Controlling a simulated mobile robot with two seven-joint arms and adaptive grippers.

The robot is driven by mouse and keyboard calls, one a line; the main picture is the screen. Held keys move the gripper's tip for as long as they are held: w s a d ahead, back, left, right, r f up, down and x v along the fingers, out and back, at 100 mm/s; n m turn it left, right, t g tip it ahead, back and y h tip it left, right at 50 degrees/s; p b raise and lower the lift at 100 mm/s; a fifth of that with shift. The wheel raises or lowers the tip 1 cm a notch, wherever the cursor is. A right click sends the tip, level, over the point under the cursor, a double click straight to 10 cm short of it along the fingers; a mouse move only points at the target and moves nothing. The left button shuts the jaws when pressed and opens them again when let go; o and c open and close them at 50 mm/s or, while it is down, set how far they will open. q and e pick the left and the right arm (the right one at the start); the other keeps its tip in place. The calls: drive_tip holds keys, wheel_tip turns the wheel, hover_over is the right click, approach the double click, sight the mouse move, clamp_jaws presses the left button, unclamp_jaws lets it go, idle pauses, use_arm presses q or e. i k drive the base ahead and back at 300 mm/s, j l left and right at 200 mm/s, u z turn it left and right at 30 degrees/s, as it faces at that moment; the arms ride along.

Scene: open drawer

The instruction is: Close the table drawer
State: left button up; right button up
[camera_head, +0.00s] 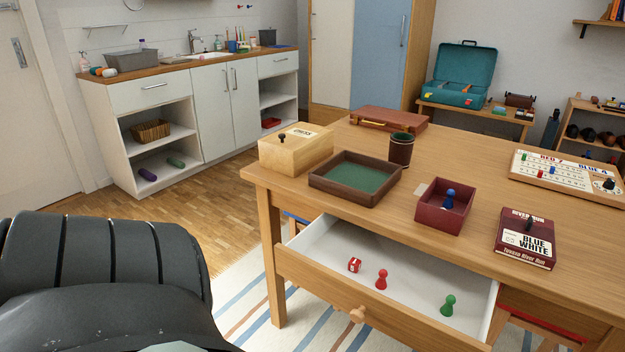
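The wooden table drawer (405,327) is pulled out from the near side of the table (465,152). Its front has a round wooden knob (357,314). Inside, on the white bottom, are a red die (354,265), a red pawn (381,280) and a green pawn (447,306). A large dark ribbed part of my own body fills the lower left and is apart from the drawer in the picture. Neither of my grippers can be made out.
On the table stand a chess box (297,152), a green-lined tray (357,178), a dark cup (401,149), a red box with a blue pawn (432,218) and a dark red game box (524,240). Striped rug (245,300) and open floor lie left of the table.

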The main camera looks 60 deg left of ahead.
sight(419, 283)
drive_tip(key=j+u, duration=0.25)
drive_tip(key=i+j+u, duration=0.2)
drive_tip(key=j, duration=0.25)
drive_tip(key=j+u, duration=0.25)
drive_tip(key=k+l, duration=0.75)
drive_tip(key=i+j, duration=0.25)
drive_tip(key=j, duration=0.3)
